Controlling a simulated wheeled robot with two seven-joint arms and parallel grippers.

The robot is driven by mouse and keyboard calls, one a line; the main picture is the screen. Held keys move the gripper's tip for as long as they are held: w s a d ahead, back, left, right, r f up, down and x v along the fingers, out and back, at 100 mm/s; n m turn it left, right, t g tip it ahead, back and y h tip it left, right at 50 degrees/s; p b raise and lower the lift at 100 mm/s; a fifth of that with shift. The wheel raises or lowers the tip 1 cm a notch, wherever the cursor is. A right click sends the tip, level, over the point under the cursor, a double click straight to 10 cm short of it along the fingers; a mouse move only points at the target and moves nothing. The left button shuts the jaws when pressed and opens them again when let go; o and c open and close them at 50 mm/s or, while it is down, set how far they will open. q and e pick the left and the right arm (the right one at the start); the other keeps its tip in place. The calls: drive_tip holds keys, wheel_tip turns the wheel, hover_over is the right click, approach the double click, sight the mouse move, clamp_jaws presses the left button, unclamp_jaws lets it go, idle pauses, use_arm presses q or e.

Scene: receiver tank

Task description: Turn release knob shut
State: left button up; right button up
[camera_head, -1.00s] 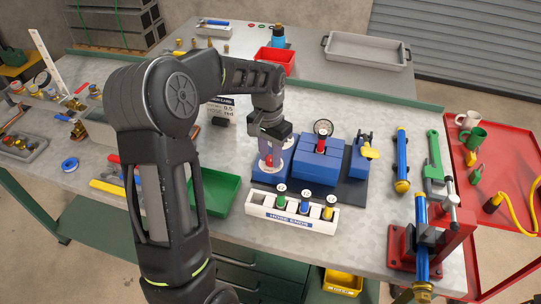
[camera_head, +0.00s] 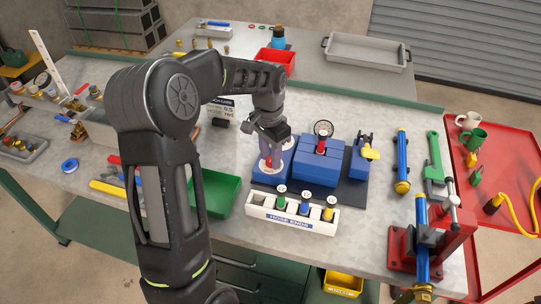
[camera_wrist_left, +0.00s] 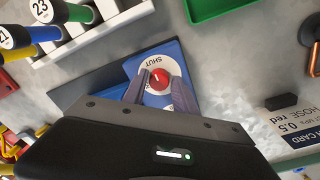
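The release knob (camera_wrist_left: 160,78) is red and sits on a round white dial (camera_wrist_left: 155,62) marked SHUT, on a blue block (camera_wrist_left: 133,66). In the head view a bit of the red knob (camera_head: 266,163) shows under my left gripper (camera_head: 274,153), on the left part of the blue unit. In the left wrist view my left gripper's fingers (camera_wrist_left: 159,88) stand apart, one on each side of the knob, with white dial showing between. They look open; contact with the knob is not visible. My right gripper is not in view.
A white rack of hose ends (camera_head: 290,223) stands in front of the blue unit. A sign card (camera_head: 222,106) stands behind.

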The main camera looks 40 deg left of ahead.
sight(270, 159)
use_arm(q)
drive_tip(key=o, duration=0.3)
wheel_tip(270, 159, up, 8)
drive_tip(key=shift+a+f+b, duration=0.1)
drive_tip(key=shift+f+b, duration=0.05)
drive_tip(key=shift+b, duration=0.35)
drive_tip(key=shift+s, duration=0.1)
idle(0.5)
